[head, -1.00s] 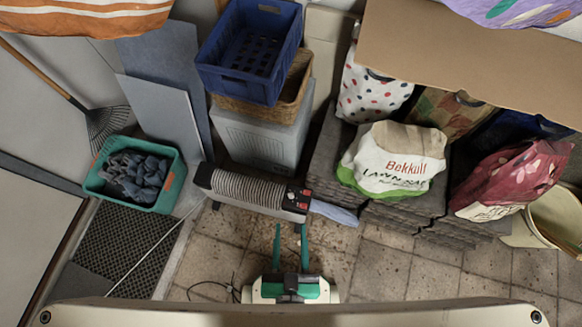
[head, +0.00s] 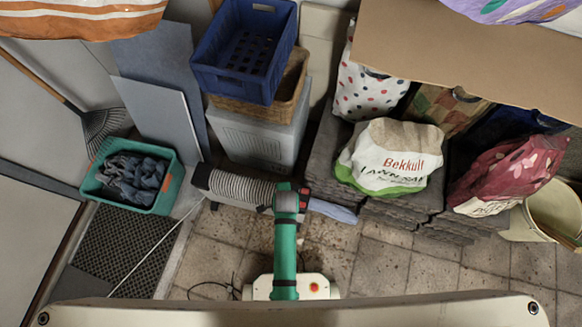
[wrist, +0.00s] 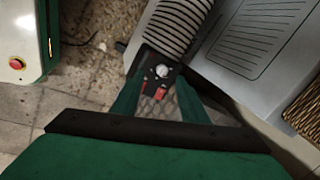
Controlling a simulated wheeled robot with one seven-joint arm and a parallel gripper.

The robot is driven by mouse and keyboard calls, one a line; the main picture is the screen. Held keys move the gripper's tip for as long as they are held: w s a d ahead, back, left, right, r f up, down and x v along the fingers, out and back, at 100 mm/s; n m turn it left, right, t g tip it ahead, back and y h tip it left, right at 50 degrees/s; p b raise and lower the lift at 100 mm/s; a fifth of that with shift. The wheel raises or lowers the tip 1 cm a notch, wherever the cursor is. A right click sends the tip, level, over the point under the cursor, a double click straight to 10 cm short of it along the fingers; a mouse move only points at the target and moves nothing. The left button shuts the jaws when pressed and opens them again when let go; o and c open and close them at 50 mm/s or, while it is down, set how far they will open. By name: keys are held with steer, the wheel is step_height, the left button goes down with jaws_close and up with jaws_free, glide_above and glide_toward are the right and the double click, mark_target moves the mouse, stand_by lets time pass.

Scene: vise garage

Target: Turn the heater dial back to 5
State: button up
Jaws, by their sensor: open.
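The heater (head: 240,188) is a ribbed, low unit with dark ends, standing on the tiled floor. It also shows in the wrist view (wrist: 182,22), where its black control panel carries a pale round dial (wrist: 162,71) and red switches (wrist: 159,91). The dial's markings are too small to read. My gripper (head: 291,190) is over the panel end of the heater and hides most of the panel in the head view. In the wrist view, my gripper's (wrist: 160,78) green fingers are spread apart, one on each side of the dial, with nothing held. Contact cannot be told.
A grey box (head: 255,135) stands behind the heater, with a wicker basket (head: 293,88) and blue crate (head: 207,82) stacked on it. Stacked dark slabs (head: 325,165) and a lawn bag (head: 385,180) are to the right. A teal bin (head: 166,192) is left.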

steer(key=w+d+m+g, duration=0.2)
steer(key=w+m+g, duration=0.1)
steer(key=w+m, duration=0.15)
steer(key=f, duration=0.9)
steer(key=shift+w+d+f, duration=0.15)
steer(key=shift+w+f, duration=0.1)
steer(key=shift+f, duration=0.15)
jaws_close()
